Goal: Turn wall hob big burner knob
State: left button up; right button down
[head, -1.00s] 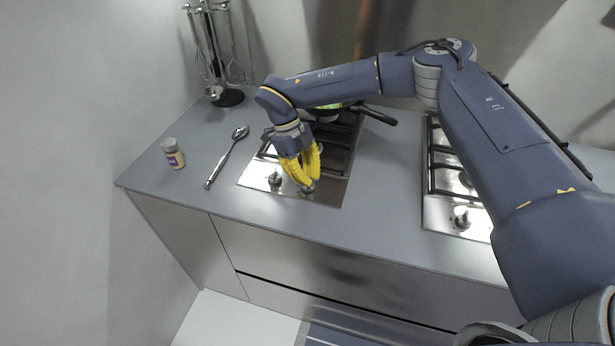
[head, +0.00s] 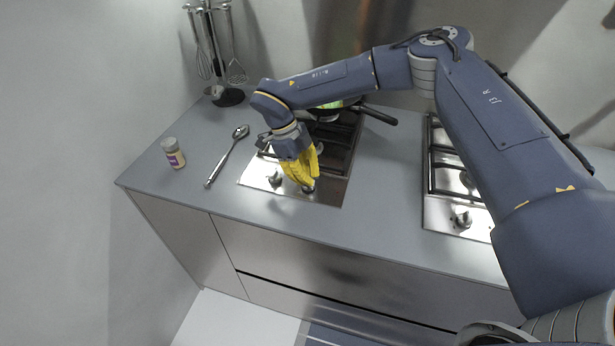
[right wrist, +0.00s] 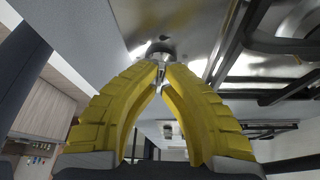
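The wall-side hob (head: 252,180) is a steel plate set in the counter at the left, with two knobs along its front edge. The left knob (head: 275,178) stands free. My right gripper (head: 307,184), with yellow fingers, reaches down over the right knob and mostly hides it in the head view. In the right wrist view, the fingertips (right wrist: 161,68) meet around the knob (right wrist: 160,48), and the fingers are shut on it. A second knob (right wrist: 168,130) shows beyond, between the fingers. My left gripper is not in view.
A pan (head: 375,114) with something green in it sits on the hob's back burner, behind my wrist. A utensil stand (head: 228,96) is at the back. A second hob (head: 440,208) is at the right.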

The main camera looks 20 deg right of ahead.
jog(key=c, duration=1.5)
grip_release()
jog(key=shift+r, duration=0.1)
jog(key=v, duration=1.1)
jog(key=shift+a+r, duration=0.1)
jog(key=shift+r, duration=0.3)
